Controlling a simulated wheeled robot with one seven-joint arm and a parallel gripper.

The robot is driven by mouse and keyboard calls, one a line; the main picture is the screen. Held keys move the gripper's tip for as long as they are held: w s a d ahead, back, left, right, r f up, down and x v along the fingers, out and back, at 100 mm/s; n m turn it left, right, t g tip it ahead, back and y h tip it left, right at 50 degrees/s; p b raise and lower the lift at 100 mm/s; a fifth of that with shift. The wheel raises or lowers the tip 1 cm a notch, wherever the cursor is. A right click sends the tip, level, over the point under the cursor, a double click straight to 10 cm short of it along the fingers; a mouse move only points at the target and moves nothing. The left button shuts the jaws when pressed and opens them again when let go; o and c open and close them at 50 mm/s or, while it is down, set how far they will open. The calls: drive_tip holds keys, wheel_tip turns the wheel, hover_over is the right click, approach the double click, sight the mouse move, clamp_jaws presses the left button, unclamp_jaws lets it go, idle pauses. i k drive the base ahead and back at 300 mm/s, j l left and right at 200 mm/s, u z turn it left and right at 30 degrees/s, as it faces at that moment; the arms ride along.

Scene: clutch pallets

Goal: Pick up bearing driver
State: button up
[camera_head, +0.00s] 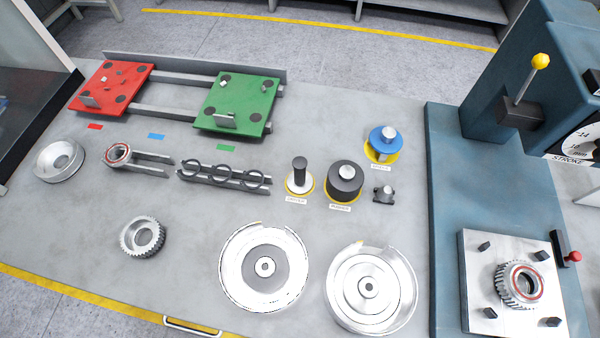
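The bearing driver appears to be the upright tool with a black cylindrical handle (299,170) on a pale round base, standing on a yellow-ringed spot in the middle of the table. A small label (296,200) in front of it seems to read "DRIVER". Close to its right stands a wider black cylinder with a silver knob (345,177), also on a yellow ring with a label. Behind that, a blue disc with a silver post (384,141) stands on a yellow ring. My gripper is not in view.
A rack with three dark rings (223,174) lies left of the driver. Two large round housings (291,262) (340,284) stand in front. A small metal part (383,194) lies to the right. Red (131,79) and green (258,87) pallets sit behind. A blue press (447,220) bounds the right.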

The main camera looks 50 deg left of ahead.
sight(299, 181)
drive_tip(key=k+j, duration=0.1)
drive_tip(key=j, duration=0.3)
drive_tip(key=k+j, duration=0.15)
drive_tip(key=j, duration=0.25)
drive_tip(key=k+j, duration=0.1)
drive_tip(key=j, duration=0.3)
drive_tip(key=k+j, duration=0.1)
drive_tip(key=j, duration=0.3)
drive_tip(key=k+j, duration=0.15)
drive_tip(key=j, duration=0.25)
drive_tip(key=k+j, duration=0.1)
drive_tip(key=j, duration=0.3)
